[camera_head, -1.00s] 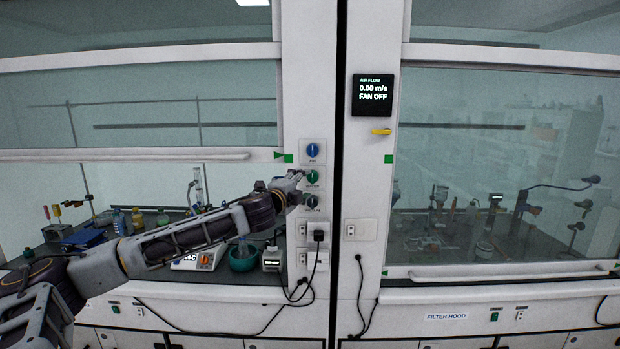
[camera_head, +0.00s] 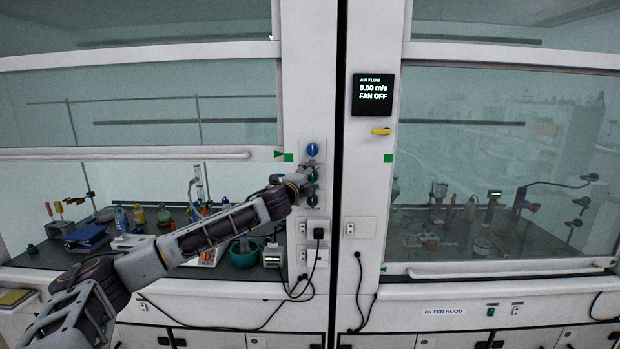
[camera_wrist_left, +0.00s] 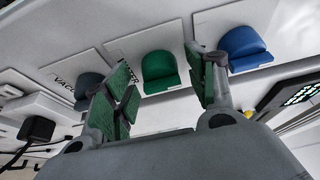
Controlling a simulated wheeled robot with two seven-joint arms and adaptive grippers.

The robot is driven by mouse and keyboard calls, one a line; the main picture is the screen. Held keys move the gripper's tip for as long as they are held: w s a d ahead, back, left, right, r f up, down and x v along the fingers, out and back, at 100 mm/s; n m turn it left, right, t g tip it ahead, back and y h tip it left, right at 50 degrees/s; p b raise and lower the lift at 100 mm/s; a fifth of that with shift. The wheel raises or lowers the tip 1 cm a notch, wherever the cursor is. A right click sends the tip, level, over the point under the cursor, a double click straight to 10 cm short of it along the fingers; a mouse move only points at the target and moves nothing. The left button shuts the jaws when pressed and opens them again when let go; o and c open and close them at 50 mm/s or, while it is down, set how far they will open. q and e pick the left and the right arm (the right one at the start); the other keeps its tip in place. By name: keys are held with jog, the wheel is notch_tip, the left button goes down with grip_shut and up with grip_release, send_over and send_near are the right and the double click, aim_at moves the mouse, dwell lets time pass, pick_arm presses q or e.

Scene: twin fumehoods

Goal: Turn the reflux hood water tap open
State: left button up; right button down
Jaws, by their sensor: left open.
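The water tap is a green knob on the post between the hoods, partly visible past my gripper in the head view (camera_head: 313,175). In the left wrist view the green knob (camera_wrist_left: 160,70) sits between my open fingers, on a white plate whose label is partly hidden. My left gripper (camera_head: 305,178) is at the tap, one finger on each side of the knob. Those fingers also show in the left wrist view (camera_wrist_left: 158,80); I cannot tell whether they touch it. My right gripper is not in view.
A blue knob (camera_head: 312,150) is just above the green one, and a dark knob (camera_wrist_left: 89,84) marked as vacuum is just below. Sockets with a black plug (camera_head: 318,234) and cables are lower on the post. Glassware and a teal bowl (camera_head: 243,253) stand in the left hood.

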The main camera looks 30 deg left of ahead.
pick_arm(q)
jog(key=shift+w, duration=0.1)
jog(key=c, duration=1)
jog(key=shift+c, duration=0.2)
jog(key=shift+f, duration=0.1)
